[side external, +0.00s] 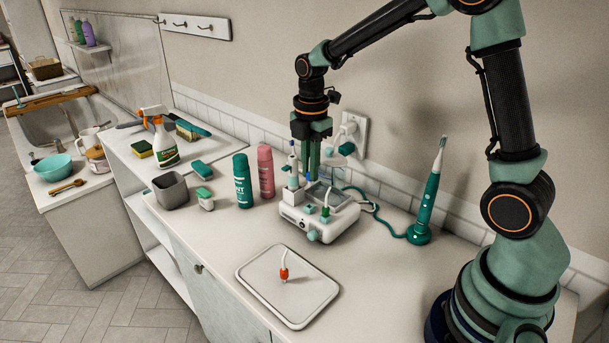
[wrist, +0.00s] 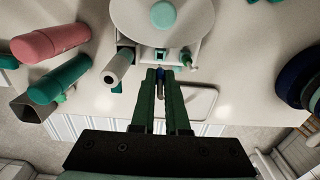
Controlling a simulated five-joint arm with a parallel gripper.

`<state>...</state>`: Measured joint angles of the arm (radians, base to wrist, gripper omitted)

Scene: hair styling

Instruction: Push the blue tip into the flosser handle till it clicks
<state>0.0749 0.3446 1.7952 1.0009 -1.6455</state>
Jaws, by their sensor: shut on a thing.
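My gripper (side external: 311,168) points down over the white flosser base (side external: 308,220) and is shut on the small blue tip. In the wrist view the blue tip (wrist: 161,72) shows between the fingertips (wrist: 160,75); most of it is hidden by them. The flosser handle (side external: 293,172) is a white cylinder standing upright at the left of the base, just left of my fingers. In the wrist view the handle (wrist: 118,68) is left of my fingers, apart from the blue tip.
A green tip (side external: 325,212) stands on the base. An orange tip (side external: 284,270) stands on the pale tray (side external: 262,285) in front. Teal (side external: 243,182) and pink (side external: 266,170) bottles stand to the left. A teal electric toothbrush (side external: 425,205) stands to the right, with a cord behind the base.

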